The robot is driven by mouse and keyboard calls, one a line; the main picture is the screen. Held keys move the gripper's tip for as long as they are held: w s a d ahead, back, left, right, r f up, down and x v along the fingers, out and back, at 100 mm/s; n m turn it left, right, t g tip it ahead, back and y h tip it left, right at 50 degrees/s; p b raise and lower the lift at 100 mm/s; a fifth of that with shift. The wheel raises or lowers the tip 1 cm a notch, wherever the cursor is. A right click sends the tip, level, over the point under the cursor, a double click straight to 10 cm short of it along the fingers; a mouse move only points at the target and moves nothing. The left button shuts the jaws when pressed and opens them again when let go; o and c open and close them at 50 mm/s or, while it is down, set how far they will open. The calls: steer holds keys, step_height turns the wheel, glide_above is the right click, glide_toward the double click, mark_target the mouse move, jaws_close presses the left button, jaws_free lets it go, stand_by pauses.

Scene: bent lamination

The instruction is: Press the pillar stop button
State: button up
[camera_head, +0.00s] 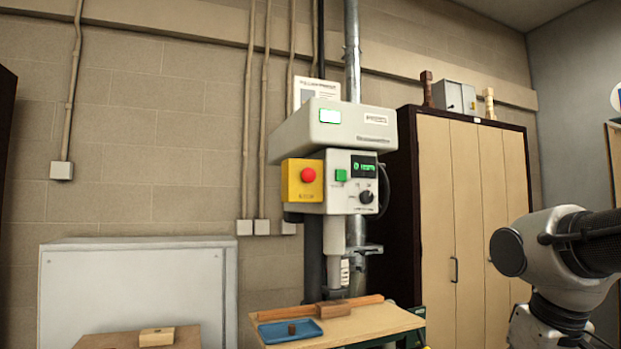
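A red round stop button (308,175) sits on a yellow box on the left side of the drill press head (352,185). The press stands on a column behind a small work table. A green button (341,175) and a black knob (366,196) are on the grey panel to its right. The small display above the knob is lit green. Part of my arm shows at the lower right, well apart from the button. My gripper is not in view.
A work table (385,322) below the press holds a blue tray (290,331) and wooden pieces. A grey metal cabinet (130,290) stands at the left. A tall wooden cupboard (465,200) stands right of the press. The space before the button looks clear.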

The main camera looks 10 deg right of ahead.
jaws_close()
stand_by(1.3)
